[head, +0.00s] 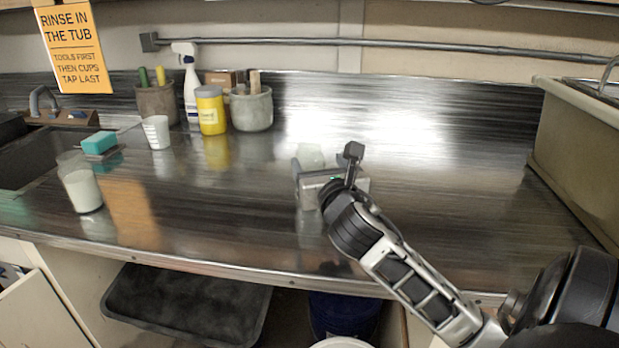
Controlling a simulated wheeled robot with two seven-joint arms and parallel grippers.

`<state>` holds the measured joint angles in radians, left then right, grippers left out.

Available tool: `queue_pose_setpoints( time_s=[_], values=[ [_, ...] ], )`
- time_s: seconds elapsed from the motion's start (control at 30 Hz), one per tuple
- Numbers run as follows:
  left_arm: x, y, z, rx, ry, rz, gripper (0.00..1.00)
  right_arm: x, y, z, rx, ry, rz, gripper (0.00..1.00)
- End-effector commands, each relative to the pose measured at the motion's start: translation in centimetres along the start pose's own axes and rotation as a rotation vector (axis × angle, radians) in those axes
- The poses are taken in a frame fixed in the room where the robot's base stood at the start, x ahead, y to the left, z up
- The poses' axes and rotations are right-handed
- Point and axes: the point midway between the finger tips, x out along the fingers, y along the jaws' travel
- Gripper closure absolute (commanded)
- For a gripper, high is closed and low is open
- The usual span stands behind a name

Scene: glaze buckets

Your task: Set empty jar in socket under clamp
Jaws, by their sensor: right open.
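A second clear jar (80,182), partly filled with white, stands at the counter's left front. I cannot make out a socket or clamp. My left gripper is not in view.
A white cup (156,132), yellow jar (211,110), spray bottle (190,85) and tool pots (252,109) stand at the back left. A teal sponge (99,143) lies by the sink. A beige tub (580,140) borders the right. The counter's right half is largely clear.

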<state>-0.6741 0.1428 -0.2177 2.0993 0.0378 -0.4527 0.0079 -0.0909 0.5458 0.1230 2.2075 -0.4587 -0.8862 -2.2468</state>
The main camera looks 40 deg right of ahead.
Motion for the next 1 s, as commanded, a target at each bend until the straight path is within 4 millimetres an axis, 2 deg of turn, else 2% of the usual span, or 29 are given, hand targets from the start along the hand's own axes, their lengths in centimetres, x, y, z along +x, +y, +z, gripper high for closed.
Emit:
queue_pose_setpoints(
  time_s=[0.4,0.67,0.77,0.9,1.0],
  values=[
    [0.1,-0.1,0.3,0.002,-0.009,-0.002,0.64,5.0,0.4,-0.5,0.001,0.000,0.001,0.29],
    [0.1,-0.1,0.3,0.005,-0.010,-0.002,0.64,5.2,0.4,-0.5,-0.001,0.000,0.002,0.29],
    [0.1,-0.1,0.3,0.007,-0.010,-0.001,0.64,5.2,0.4,-0.5,0.000,0.000,0.002,0.52],
    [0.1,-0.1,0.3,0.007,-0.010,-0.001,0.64,5.2,0.4,-0.5,-0.001,0.000,0.002,0.90],
    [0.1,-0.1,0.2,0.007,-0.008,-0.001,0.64,5.2,0.4,-0.5,-0.001,-0.001,0.002,0.96]
  ],
)
